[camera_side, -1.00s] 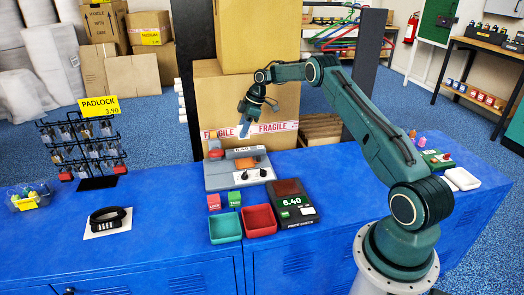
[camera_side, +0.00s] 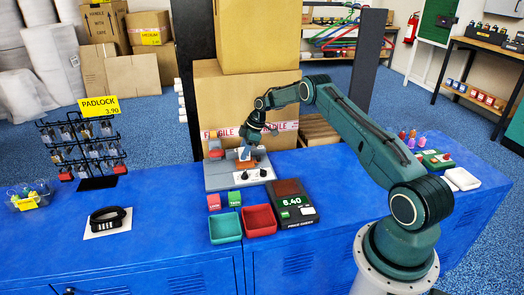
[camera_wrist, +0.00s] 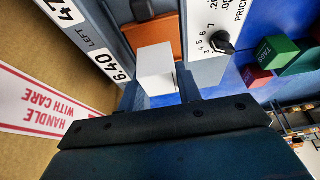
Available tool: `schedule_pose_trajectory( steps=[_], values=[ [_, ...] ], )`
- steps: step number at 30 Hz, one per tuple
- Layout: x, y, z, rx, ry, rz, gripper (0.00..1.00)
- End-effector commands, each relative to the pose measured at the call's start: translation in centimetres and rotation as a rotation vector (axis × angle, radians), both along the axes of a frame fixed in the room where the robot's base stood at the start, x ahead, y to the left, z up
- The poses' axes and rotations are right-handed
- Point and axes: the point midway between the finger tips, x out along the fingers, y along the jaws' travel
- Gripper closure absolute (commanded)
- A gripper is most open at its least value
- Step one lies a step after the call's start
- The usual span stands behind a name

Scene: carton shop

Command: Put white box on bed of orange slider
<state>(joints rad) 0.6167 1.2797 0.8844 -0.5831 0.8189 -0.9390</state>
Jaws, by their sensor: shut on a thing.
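The white box (camera_wrist: 155,68) is between the fingers of my gripper (camera_wrist: 160,88) in the wrist view. My gripper is shut on it. The orange slider (camera_wrist: 152,34) is right beyond the box, on the grey machine. In the side view my gripper (camera_side: 244,151) is low over the machine, at the orange slider (camera_side: 247,163). The white box (camera_side: 242,154) shows only as a small pale patch there. I cannot tell whether it touches the slider's bed.
The grey machine (camera_side: 218,180) has a panel with black knobs (camera_side: 250,174). In front stand red and green blocks, a teal tray (camera_side: 225,228), a red tray (camera_side: 260,220) and a price checker (camera_side: 293,206). A cardboard carton (camera_side: 205,95) stands close behind.

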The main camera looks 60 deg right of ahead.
Motion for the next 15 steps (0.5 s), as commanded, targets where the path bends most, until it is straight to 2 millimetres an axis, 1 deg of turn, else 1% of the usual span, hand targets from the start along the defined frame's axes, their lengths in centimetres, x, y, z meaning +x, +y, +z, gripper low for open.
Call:
schedule_pose_trajectory(
  steps=[1,6,15],
  values=[
    [0.0,0.0,-0.7,0.001,0.001,0.0,0.89],
    [0.0,0.0,-2.0,0.0,0.0,0.002,0.89],
    [0.0,0.0,-2.0,-0.001,-0.001,0.002,0.89]
  ],
)
